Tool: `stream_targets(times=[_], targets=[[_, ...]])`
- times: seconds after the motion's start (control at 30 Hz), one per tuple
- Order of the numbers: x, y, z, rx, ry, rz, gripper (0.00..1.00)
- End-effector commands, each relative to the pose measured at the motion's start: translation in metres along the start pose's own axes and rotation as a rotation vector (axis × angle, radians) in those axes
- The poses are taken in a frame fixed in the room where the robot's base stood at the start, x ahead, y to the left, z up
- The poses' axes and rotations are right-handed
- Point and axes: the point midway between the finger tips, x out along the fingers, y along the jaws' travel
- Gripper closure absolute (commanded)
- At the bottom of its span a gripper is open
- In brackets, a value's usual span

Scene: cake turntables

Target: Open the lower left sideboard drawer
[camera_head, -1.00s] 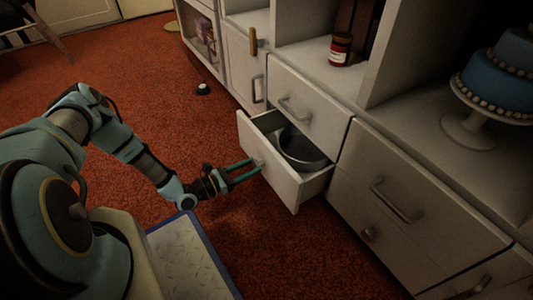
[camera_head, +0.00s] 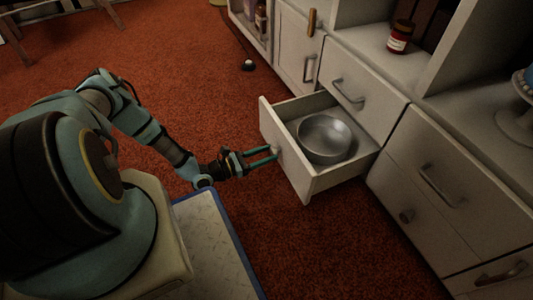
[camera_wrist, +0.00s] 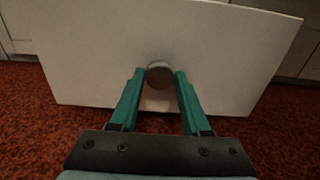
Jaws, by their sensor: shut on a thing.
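The lower left sideboard drawer (camera_head: 287,156) is pulled well out in the head view, with a metal bowl (camera_head: 324,138) inside it. My gripper (camera_head: 275,153) is at the drawer's front, its two teal fingers level with the knob. In the wrist view the drawer's white front (camera_wrist: 220,55) fills the upper part. Its round knob (camera_wrist: 159,74) sits between the fingertips of my gripper (camera_wrist: 160,78), which is shut on it.
A closed drawer (camera_head: 352,92) with a bar handle is just above the open one. Wider drawers (camera_head: 450,180) stand to the right. A small dark round object (camera_head: 248,65) lies on the red carpet (camera_head: 170,60). Carpet in front of the drawer is clear.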

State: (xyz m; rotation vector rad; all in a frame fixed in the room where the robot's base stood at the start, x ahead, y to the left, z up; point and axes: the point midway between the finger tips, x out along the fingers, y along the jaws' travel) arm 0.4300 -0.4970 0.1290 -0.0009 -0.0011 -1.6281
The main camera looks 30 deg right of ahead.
Motion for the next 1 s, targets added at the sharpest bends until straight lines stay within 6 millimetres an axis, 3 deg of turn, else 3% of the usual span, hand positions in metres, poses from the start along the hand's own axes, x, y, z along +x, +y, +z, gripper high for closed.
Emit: stream_targets(times=[0.1, 0.13, 0.4, 0.73, 1.0], targets=[[-0.001, 0.000, -0.002, -0.001, 0.005, 0.000, 1.00], [-0.001, 0.000, -0.002, -0.001, 0.005, 0.000, 0.52], [0.000, 0.000, -0.001, 0.000, 0.003, 0.000, 0.23], [-0.005, 0.001, 0.000, 0.000, 0.002, 0.002, 0.23], [-0.051, 0.002, 0.002, 0.001, 0.003, 0.004, 0.23]])
